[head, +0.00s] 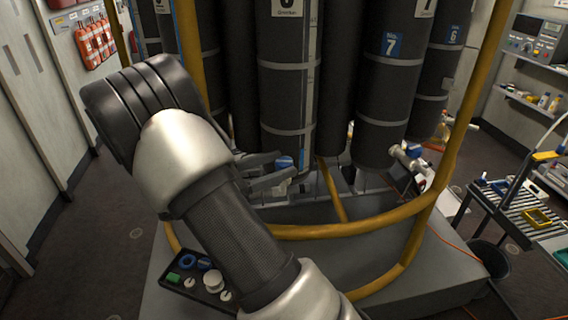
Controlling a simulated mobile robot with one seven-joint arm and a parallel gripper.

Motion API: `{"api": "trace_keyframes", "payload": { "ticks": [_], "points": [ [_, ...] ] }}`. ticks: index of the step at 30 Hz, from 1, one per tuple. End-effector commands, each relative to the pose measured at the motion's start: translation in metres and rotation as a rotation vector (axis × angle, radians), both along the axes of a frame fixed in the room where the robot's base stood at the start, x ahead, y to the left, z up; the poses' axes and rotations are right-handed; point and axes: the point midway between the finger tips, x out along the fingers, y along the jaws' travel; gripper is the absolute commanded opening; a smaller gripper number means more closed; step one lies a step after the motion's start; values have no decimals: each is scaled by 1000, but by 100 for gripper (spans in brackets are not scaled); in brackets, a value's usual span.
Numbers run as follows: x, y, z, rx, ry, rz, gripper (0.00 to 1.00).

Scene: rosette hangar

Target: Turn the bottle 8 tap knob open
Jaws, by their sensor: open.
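The dark grey bottle in the middle (287,92) has a white label at the top edge, cut off by the frame; its number looks like an 8, though I cannot read it surely. A small blue part (284,162), likely its tap knob, shows low on its front. My gripper (284,172) is open beside this blue part, its fingers pointing right. I cannot tell whether they touch the knob or whether it lies between them. My arm covers the lower left of the view, and most of the tap is hidden.
Bottle 7 (388,95) stands right, with a blue-knobbed tap (408,153) below. A yellow rail (340,230) curves around the rosette in front, with uprights at both sides. A black tray (181,286) of small parts sits on the grey base. A slatted table (510,215) stands right.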

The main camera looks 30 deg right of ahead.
Motion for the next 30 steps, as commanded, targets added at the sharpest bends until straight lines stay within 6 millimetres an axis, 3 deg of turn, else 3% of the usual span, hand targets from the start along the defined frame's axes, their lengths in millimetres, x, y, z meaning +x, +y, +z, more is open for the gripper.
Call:
{"api": "trace_keyframes", "payload": {
  "ticks": [6,15,17,23,30],
  "points": [
    [1,-21,0,-1,0,0,52],
    [1,-23,0,-1,0,1,52],
    [1,-23,0,0,0,0,46],
    [1,-23,0,0,0,0,12],
    [1,-23,1,0,0,17,11]
  ]
}}
